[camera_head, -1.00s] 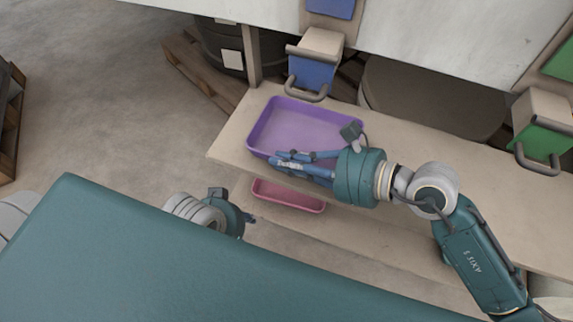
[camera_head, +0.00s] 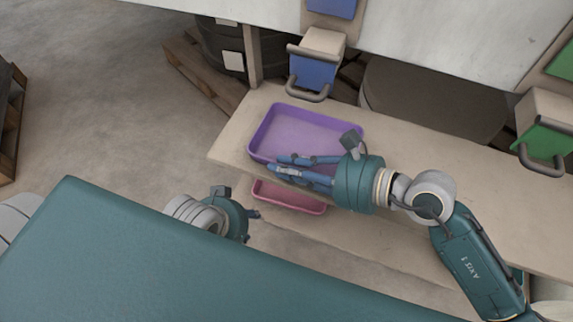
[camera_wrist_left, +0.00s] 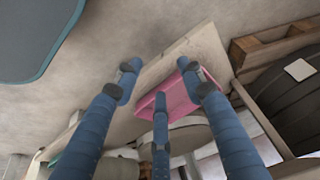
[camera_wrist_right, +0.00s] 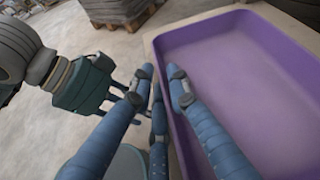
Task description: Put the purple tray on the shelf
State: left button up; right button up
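The purple tray (camera_head: 310,128) is empty and lies at the left end of the upper beige shelf (camera_head: 430,170). My right gripper (camera_head: 274,167) reaches over its near edge. In the right wrist view, the fingers of my right gripper (camera_wrist_right: 160,86) are closed in on the rim of the purple tray (camera_wrist_right: 245,85), one on each side. My left gripper (camera_head: 256,214) is low, in front of the shelf, and mostly hidden behind its wrist. In the left wrist view, my left gripper (camera_wrist_left: 160,82) has its fingers spread and empty.
A pink tray (camera_head: 290,196) sits on a lower shelf below. It also shows in the left wrist view (camera_wrist_left: 178,98). Blue (camera_head: 314,68) and green (camera_head: 541,137) boxes with handles hang above the shelf. A wooden pallet (camera_head: 200,68) and dark drum stand behind left. Floor at left is open.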

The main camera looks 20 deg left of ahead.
jog(key=shift+r, duration=0.15)
jog(key=v, duration=0.3)
jog(key=shift+d, duration=0.1)
jog(key=v, duration=0.8)
jog(key=shift+s+d+r, duration=0.1)
jog(key=shift+d, duration=0.3)
pick_arm(q)
jog(key=shift+s+a+f+g, duration=0.15)
jog(key=shift+s+g, duration=0.25)
jog(key=shift+s, duration=0.55)
jog(key=shift+a, duration=0.15)
